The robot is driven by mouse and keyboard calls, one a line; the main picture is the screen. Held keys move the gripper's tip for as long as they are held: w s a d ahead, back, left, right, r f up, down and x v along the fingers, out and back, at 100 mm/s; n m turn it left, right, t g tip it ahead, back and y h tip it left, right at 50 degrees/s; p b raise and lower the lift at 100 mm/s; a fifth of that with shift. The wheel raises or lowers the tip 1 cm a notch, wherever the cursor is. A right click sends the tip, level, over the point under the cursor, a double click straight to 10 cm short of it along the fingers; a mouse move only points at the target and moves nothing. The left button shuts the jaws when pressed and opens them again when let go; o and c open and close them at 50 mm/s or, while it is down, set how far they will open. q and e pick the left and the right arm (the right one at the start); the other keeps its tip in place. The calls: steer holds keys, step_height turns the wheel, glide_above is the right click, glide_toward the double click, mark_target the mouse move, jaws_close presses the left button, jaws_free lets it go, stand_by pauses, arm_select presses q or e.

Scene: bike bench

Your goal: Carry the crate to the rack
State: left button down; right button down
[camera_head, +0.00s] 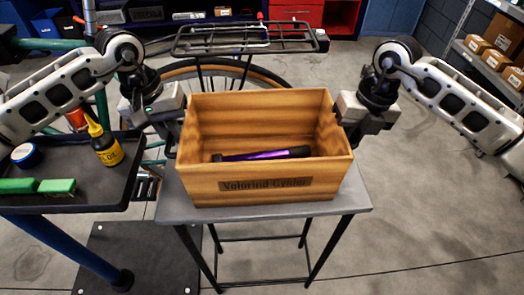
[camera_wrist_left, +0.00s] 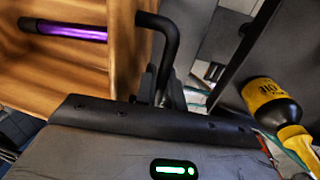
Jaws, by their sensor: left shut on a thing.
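The wooden crate (camera_head: 265,188) has a dark name plate on its front and a black and purple tube (camera_head: 260,155) inside. It appears level over the small grey table (camera_head: 190,212); I cannot tell whether it touches the top. My left gripper (camera_head: 174,138) is at the crate's left side, shut on its black handle (camera_wrist_left: 170,35). The crate's inside and the purple tube also show in the left wrist view (camera_wrist_left: 70,32). My right gripper (camera_head: 352,132) is against the crate's right side, its fingers largely hidden. The black tubular rack (camera_head: 250,40) is behind the crate, above a bike wheel.
At left, a dark tray (camera_head: 90,190) holds a yellow bottle (camera_head: 104,145), green brushes (camera_head: 56,187) and a blue roll (camera_head: 26,155). Shelves with cardboard boxes (camera_head: 500,38) stand at the far right. The floor right of the table is clear.

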arm_select(q)
steer(key=shift+r, duration=0.15)
arm_select(e)
steer(key=shift+r, duration=0.2)
